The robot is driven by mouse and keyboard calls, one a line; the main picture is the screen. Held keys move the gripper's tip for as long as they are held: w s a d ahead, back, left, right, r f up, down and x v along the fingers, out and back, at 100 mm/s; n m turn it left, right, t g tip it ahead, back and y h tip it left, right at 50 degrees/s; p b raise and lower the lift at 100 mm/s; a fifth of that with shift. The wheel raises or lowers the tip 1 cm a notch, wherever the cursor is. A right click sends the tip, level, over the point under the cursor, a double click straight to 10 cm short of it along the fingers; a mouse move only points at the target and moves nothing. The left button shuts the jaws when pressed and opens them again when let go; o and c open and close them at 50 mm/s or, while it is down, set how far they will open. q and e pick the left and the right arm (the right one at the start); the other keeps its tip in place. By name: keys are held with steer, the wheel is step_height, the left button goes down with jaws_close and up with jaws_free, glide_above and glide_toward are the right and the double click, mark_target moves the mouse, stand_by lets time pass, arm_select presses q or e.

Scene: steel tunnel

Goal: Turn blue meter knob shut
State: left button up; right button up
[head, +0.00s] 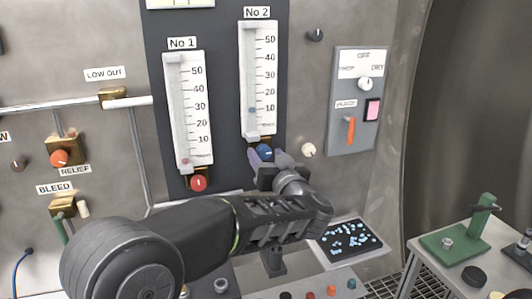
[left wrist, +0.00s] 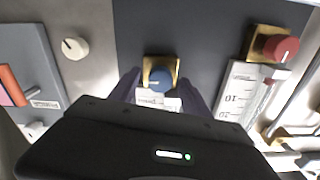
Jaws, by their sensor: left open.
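The blue meter knob (head: 264,152) sits on a brass block at the foot of the No 2 meter (head: 259,80), whose blue float stands near 10. My left gripper (head: 268,160) is at the knob, its fingers open. In the left wrist view the blue knob (left wrist: 160,80) shows between the two spread dark fingers of the left gripper (left wrist: 161,84), with gaps on both sides. No contact is visible. My right gripper is not in view.
The No 1 meter (head: 188,112) with its red knob (head: 198,183) is close on the left. A cream knob (head: 308,150) and a grey switch panel (head: 357,102) are on the right. Below are a dark tray of blue pieces (head: 347,240) and a side table with a green stand (head: 462,240).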

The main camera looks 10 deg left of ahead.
arm_select(q)
steer(key=shift+w+a, duration=0.2)
steer(key=shift+w, duration=0.1)
steer(key=shift+c, duration=0.6)
jaws_close()
